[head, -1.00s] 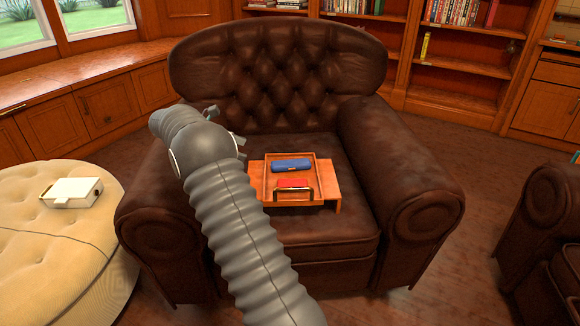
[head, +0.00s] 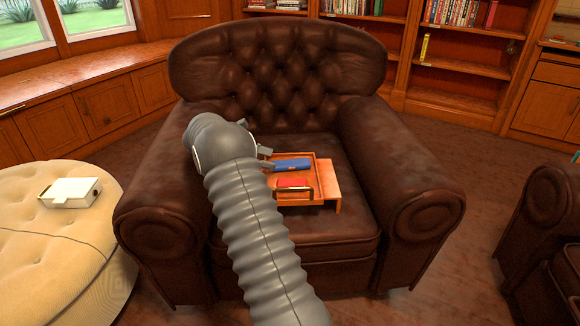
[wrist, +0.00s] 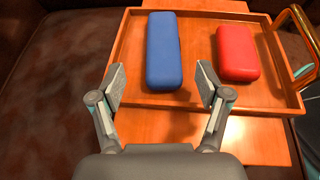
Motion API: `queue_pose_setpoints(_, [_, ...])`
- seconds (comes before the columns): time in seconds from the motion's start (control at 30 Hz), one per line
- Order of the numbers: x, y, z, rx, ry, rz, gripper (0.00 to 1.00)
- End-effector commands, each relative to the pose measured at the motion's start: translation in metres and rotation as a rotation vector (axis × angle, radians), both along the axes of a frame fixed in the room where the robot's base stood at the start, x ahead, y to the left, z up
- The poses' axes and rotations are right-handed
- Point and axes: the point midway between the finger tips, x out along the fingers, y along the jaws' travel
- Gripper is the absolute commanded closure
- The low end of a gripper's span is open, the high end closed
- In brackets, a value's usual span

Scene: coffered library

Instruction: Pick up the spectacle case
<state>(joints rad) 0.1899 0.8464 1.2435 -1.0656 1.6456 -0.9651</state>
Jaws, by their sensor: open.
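A long blue case with rounded ends, which looks like the spectacle case (head: 293,164), lies in a wooden tray (head: 317,172) on the armchair seat. It also shows in the wrist view (wrist: 163,48), running away from me. My gripper (wrist: 162,82) is open and empty. Its fingertips appear on either side of the case's near end, with a gap on both sides; the height between them is unclear. In the head view my arm partly hides my gripper (head: 267,158). A shorter red case (wrist: 237,53) lies to the right of the blue one.
The tray has low walls and a brass handle (wrist: 303,27) and rests on a wooden board (head: 330,185). The armchair's padded arms (head: 398,165) rise on both sides. A white box (head: 70,192) sits on the cream ottoman (head: 60,245) at left.

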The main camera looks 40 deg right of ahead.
Motion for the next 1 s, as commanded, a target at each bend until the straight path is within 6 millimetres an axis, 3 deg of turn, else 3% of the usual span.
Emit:
queue_pose_setpoints(0.3, [-0.024, -0.032, -0.014, 0.0, 0.001, -0.002, 0.24])
queue_pose_setpoints(0.63, [-0.026, -0.037, -0.017, 0.001, -0.001, 0.0, 0.24])
queue_pose_setpoints(0.67, [-0.026, -0.037, -0.017, 0.001, -0.001, 0.0, 0.29])
queue_pose_setpoints(0.9, [-0.026, -0.037, -0.017, 0.001, -0.001, 0.0, 0.89])
queue_pose_setpoints(1.0, [-0.026, -0.037, -0.016, 0.001, -0.001, 0.0, 0.89])
